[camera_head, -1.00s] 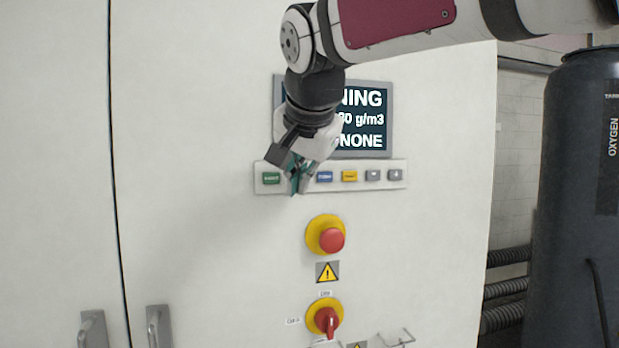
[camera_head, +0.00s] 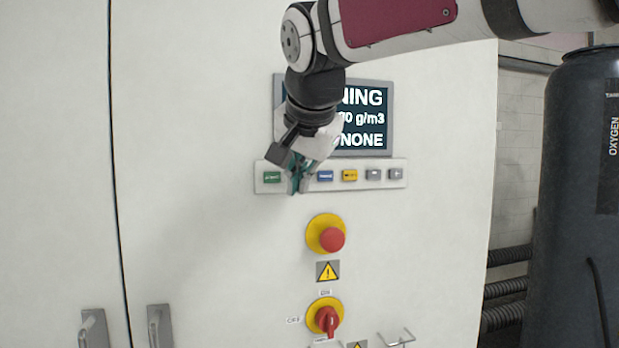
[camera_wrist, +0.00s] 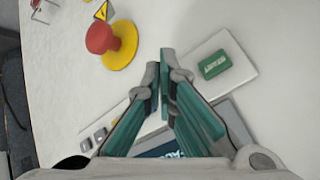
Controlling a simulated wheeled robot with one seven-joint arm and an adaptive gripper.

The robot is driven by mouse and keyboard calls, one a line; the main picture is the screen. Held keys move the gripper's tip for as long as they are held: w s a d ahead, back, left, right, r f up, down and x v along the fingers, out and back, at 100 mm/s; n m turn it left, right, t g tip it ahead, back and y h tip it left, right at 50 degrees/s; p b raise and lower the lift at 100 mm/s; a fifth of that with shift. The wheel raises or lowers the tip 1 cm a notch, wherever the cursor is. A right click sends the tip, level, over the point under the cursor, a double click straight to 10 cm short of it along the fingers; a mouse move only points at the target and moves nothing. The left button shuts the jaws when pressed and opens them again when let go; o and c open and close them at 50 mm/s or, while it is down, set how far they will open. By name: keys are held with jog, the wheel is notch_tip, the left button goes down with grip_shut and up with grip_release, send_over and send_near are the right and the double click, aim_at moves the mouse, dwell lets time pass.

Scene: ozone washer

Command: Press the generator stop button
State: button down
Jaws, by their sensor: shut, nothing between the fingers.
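A white button strip (camera_head: 400,182) runs across the cabinet front below the display. It carries a green button (camera_head: 272,177) at the left, then blue (camera_head: 325,176), yellow (camera_head: 349,175) and two grey buttons. My gripper (camera_head: 297,190) is shut and empty, its tips over the strip between the green and blue buttons. They hide that part of the strip, so no stop button shows there. In the wrist view, my fingertips (camera_wrist: 166,65) are together, beside the green START button (camera_wrist: 215,64). I cannot tell whether the tips touch the panel.
A red mushroom button (camera_head: 332,239) on a yellow base sits below the strip. A red rotary switch (camera_head: 327,319) is lower down. The display (camera_head: 375,105) is partly hidden by my arm. A dark oxygen tank (camera_head: 575,200) stands at the right.

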jog(key=shift+w, duration=0.15)
jog(key=shift+w+a, duration=0.15)
jog(key=shift+w, duration=0.1)
jog(key=shift+w+a+p, duration=0.1)
jog(key=shift+w+p, duration=0.2)
jog(key=shift+w, duration=0.1)
dwell(0.9)
dwell(0.3)
jog(key=shift+s+d, duration=0.25)
jog(key=shift+s, duration=0.5)
jog(key=shift+s+d+p, duration=0.1)
jog(key=shift+s+d, duration=0.15)
jog(key=shift+s, duration=0.55)
jog(key=shift+s+d+p, duration=0.1)
jog(key=shift+s+d, duration=0.1)
jog(key=shift+s, duration=0.65)
jog(key=shift+s+d+p, duration=0.1)
jog(key=shift+s+d, duration=0.15)
jog(key=shift+s, duration=0.55)
